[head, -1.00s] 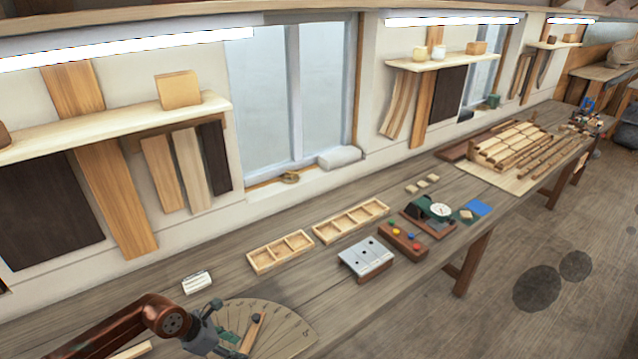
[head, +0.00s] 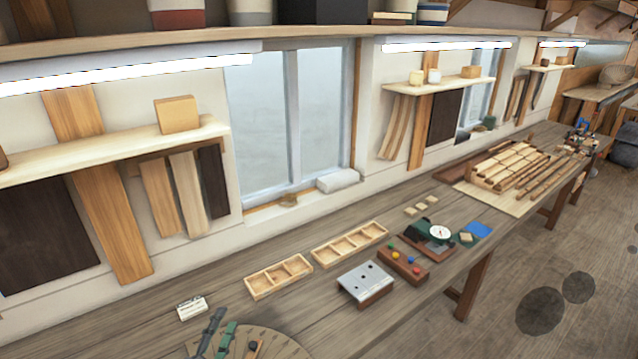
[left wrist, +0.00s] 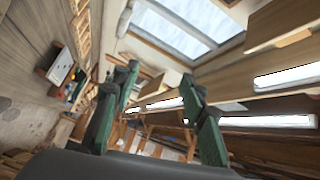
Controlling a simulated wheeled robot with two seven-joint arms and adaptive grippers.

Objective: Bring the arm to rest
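My left gripper (head: 222,322) shows at the bottom edge of the head view, its dark and green fingers pointing up in front of the fan-shaped marked board (head: 275,342). The rest of that arm is below the picture. In the left wrist view the two green fingers (left wrist: 160,80) stand well apart with nothing between them. That view looks out past the fingers to the window and the lit shelves, tilted on their side. My right gripper is in neither view.
On the long bench are a small white block (head: 192,307), two divided wooden trays (head: 280,278), a metal-topped block (head: 366,283), a block with coloured knobs (head: 403,266) and a green dial device (head: 430,238). A stepped plank model (head: 520,168) lies farther back.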

